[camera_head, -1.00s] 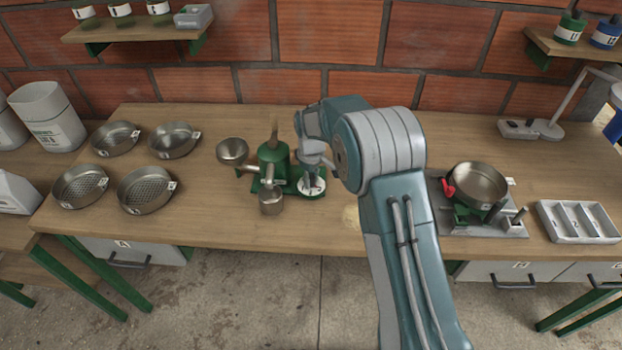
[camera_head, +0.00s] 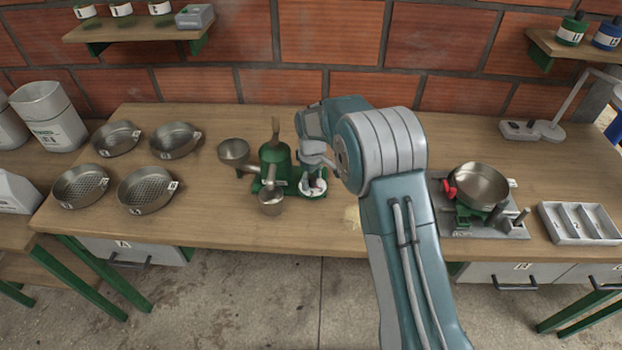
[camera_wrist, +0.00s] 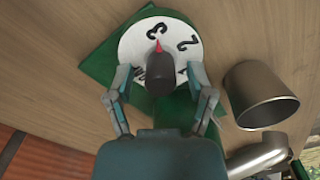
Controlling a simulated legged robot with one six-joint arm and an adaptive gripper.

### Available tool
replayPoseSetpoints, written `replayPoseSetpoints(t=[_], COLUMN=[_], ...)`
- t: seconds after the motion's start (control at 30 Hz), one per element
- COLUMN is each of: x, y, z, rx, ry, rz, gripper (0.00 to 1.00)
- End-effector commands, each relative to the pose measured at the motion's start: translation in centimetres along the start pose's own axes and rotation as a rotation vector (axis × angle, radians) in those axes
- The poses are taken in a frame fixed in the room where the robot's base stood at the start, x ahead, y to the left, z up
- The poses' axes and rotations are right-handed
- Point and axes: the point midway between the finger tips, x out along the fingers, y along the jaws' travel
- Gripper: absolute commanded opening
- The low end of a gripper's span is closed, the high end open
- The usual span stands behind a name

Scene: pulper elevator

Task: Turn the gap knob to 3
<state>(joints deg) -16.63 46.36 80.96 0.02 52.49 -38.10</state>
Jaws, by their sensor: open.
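The gap knob (camera_wrist: 160,75) is dark with a red pointer, on a round white dial (camera_wrist: 187,60) with black numerals. In the wrist view, the pointer's tip lies just below the 3, with the 2 to its right; the lower numerals are partly hidden. My gripper (camera_wrist: 160,88) is open, one finger on each side of the knob, with gaps visible. In the head view, my gripper (camera_head: 314,185) is over the dial at the right of the green pulper (camera_head: 272,160), and it hides much of the knob.
A metal cup (camera_head: 271,202) stands in front of the pulper and a funnel (camera_head: 233,151) is at its left. Several sieves (camera_head: 147,191) lie farther left. A pan on a stand (camera_head: 478,185) and a divided tray (camera_head: 578,223) are at right. Bare tabletop lies behind the pulper.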

Motion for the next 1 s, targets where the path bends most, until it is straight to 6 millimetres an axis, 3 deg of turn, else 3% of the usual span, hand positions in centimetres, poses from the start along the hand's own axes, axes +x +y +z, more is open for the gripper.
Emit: replayPoseSetpoints(t=[0.17, 0.63, 0.8, 1.0], x=[-1.4, -10.3, -11.7, -11.8], y=[0.1, 0.1, 0.0, 0.0], z=[-0.1, -0.3, -0.3, -0.3], rx=[0.000, 0.000, 0.000, 0.000], ry=[0.002, 0.001, -0.001, -0.002], rz=[0.002, 0.002, 0.001, 0.000], gripper=[0.69, 0.69, 0.69, 0.69])
